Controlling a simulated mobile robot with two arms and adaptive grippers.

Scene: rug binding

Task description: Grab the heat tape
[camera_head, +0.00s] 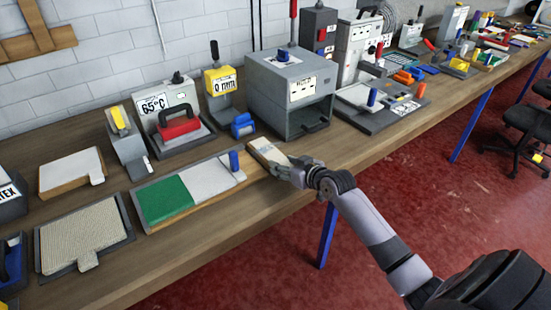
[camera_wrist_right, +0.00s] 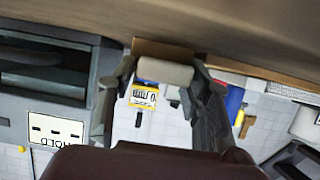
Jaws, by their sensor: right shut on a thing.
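My right gripper (camera_head: 284,171) reaches in from the right to the front part of the bench. It is shut on a pale strip (camera_head: 265,150) with a wood-coloured edge, beside the green and white board. In the right wrist view, which looks upside down, the gripper (camera_wrist_right: 163,82) has its fingers on either side of a beige, rounded piece (camera_wrist_right: 165,71). A tan wooden block (camera_wrist_right: 160,48) lies right behind that piece. I take the beige piece to be the heat tape, but its label cannot be read. My left gripper is not in view.
A grey box with an open front (camera_head: 291,90) stands behind the gripper. The green and white board (camera_head: 166,199) with a blue knob (camera_head: 234,161) lies to the left. A small blue tool (camera_head: 243,125) stands behind. Bare bench (camera_head: 340,150) lies to the right.

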